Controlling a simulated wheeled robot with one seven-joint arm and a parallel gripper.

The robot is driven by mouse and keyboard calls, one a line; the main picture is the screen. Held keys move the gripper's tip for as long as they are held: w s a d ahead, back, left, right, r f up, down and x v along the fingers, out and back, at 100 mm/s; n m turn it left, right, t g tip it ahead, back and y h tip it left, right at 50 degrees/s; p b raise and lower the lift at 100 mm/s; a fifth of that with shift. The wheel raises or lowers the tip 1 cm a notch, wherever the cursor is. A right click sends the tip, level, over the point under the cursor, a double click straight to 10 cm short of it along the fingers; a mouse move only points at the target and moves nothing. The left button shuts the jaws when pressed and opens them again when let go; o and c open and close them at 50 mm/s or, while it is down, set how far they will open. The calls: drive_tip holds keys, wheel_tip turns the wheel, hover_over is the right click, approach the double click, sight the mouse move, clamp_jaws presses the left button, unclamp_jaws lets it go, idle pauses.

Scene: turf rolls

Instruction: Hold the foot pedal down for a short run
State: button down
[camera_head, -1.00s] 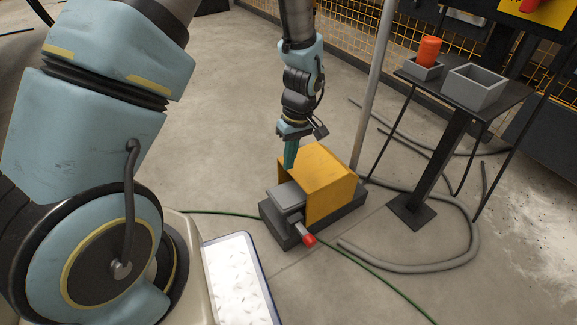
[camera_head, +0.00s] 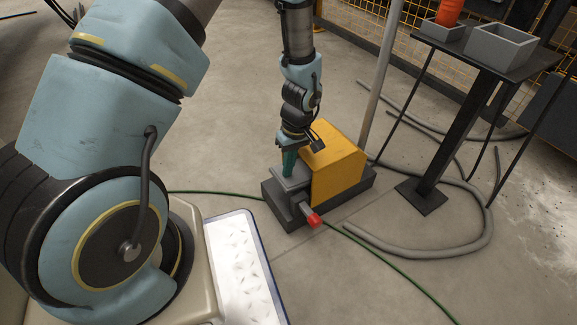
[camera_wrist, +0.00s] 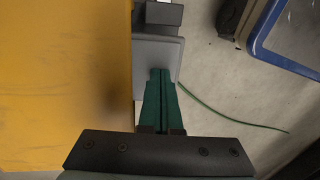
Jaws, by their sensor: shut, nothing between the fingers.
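The foot pedal (camera_head: 294,182) is a grey plate at the left side of a yellow housing (camera_head: 340,165) on a dark grey base. My gripper (camera_head: 289,172) points down over the pedal, with its green fingers together and empty. In the wrist view the gripper's fingertips (camera_wrist: 160,74) overlap the grey pedal plate (camera_wrist: 150,52) beside the yellow housing (camera_wrist: 65,90). The tips look at or very near the plate; I cannot tell whether they press it or whether it is down. A red-tipped grey part (camera_head: 313,219) sticks out at the base's front.
A green cable (camera_head: 385,267) runs along the floor past the pedal base. A dark stand (camera_head: 455,125) with grey bins (camera_head: 500,45) and an orange-red cylinder (camera_head: 449,12) stands at the right. A grey hose (camera_head: 430,250) curls around its foot. The floor left of the pedal is mostly open.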

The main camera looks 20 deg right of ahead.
sight(281, 177)
drive_tip(key=f, duration=0.1)
drive_tip(key=a+f, duration=0.1)
drive_tip(key=f, duration=0.1)
drive_tip(key=shift+s+a+f+h, duration=0.1)
drive_tip(key=shift+h, duration=0.2)
drive_tip(key=shift+s+a+f+h+b, duration=0.1)
drive_tip(key=shift+a+f+h+b, duration=0.15)
drive_tip(key=shift+f+h+b, duration=0.45)
drive_tip(key=shift+a+f+t+h, duration=0.15)
drive_tip(key=shift+f+t+h, duration=0.15)
drive_tip(key=shift+h, duration=0.1)
drive_tip(key=shift+a, duration=0.1)
idle(0.7)
wheel_tip(281, 177, up, 15)
drive_tip(key=p, duration=0.9)
drive_tip(key=shift+d, duration=0.3)
